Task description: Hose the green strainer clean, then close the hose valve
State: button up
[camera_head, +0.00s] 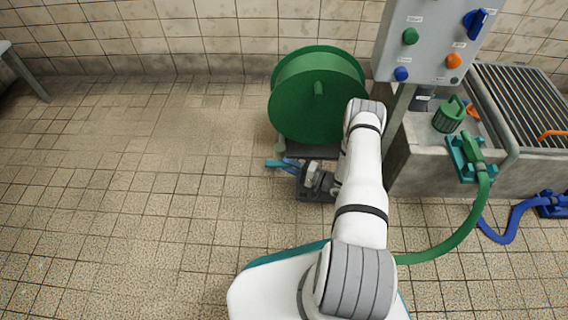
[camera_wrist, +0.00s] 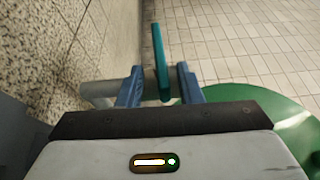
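The green strainer (camera_head: 449,116) stands on the ledge of the sink at the right; whether dirt is on it is too small to tell. The green hose nozzle (camera_head: 472,148) rests in a teal holder (camera_head: 459,166) at the sink's front, with the green hose (camera_head: 455,240) running down from it. My gripper (camera_head: 278,163) is low beside the hose reel. In the wrist view, my gripper (camera_wrist: 160,88) is open, its blue fingers on either side of a teal valve lever (camera_wrist: 159,50), with gaps visible on both sides. A grey pipe (camera_wrist: 98,94) passes behind the fingers.
The green hose reel (camera_head: 315,95) stands just behind my gripper. A control panel (camera_head: 432,40) with coloured knobs stands right of it. A grated sink (camera_head: 525,105) and a blue hose (camera_head: 512,222) are at the right. The tiled floor at the left is clear.

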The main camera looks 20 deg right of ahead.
jog(key=p+v, duration=0.1)
jog(key=v, duration=0.5)
jog(key=shift+d, duration=0.1)
dwell(0.3)
